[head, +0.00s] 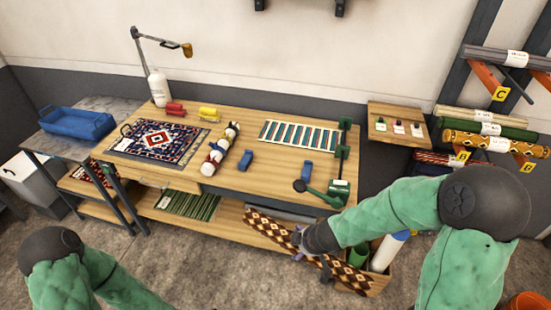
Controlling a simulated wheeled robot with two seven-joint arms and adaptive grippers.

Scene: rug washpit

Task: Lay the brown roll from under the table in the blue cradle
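The brown roll (268,226), with cream diamonds, lies slanted at the table's right front, near the lower shelf. Its middle is hidden by my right arm, and its far end shows to the right of the arm. My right gripper (299,242) is at the roll, with its fingertips at or beside it; whether they are closed on it I cannot tell. Two small blue blocks, a left one (246,160) and a right one (307,169), stand apart on the tabletop like a cradle, with nothing across them. My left arm shows at lower left; its gripper is out of view.
The wooden table (225,187) holds a patterned rug (158,141), a multicoloured roll (220,150), a striped piece (300,135) and a green tool (338,190). A blue tray (77,124) is on the left side table. A crate (380,277) with upright rolls stands at right.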

